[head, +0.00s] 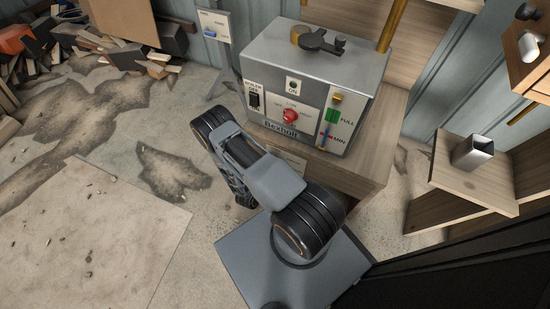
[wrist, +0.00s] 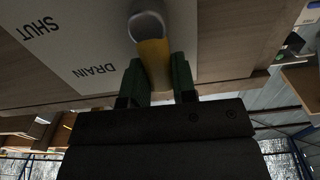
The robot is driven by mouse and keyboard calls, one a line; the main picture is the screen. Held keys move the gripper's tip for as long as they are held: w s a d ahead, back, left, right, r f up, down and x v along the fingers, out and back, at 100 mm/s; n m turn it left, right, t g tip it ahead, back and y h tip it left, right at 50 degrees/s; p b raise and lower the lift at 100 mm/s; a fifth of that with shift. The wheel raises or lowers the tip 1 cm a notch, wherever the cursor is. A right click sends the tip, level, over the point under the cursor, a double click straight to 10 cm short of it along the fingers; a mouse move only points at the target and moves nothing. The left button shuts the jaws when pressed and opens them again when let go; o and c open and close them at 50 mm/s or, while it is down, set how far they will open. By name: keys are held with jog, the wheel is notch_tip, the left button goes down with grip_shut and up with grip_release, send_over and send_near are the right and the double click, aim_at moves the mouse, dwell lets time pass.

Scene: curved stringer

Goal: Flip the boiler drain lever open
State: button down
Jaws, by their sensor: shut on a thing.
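The boiler (head: 315,85) is a grey box marked Bexholt, standing on a wooden bench. In the wrist view, the yellow drain lever (wrist: 154,60) sits between the two green fingertips of my gripper (wrist: 160,80), which is shut on it. A round grey metal end (wrist: 147,24) shows at the lever's upper end. Behind it is a pale plate (wrist: 70,45) reading DRAIN and SHUT, seen upside down. In the head view my own arm hides the lever and my gripper.
A wooden shelf with a metal cup (head: 473,153) stands at right. Wood scraps (head: 120,50) lie at the back left. The floor at left is mostly clear.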

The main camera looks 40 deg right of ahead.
jog(key=shift+w+a, duration=0.1)
dwell(0.3)
jog(key=shift+n, duration=0.3)
jog(key=c, duration=0.9)
grip_release()
jog(key=p+v, duration=0.2)
jog(key=v, duration=1.1)
jog(key=shift+a, duration=0.3)
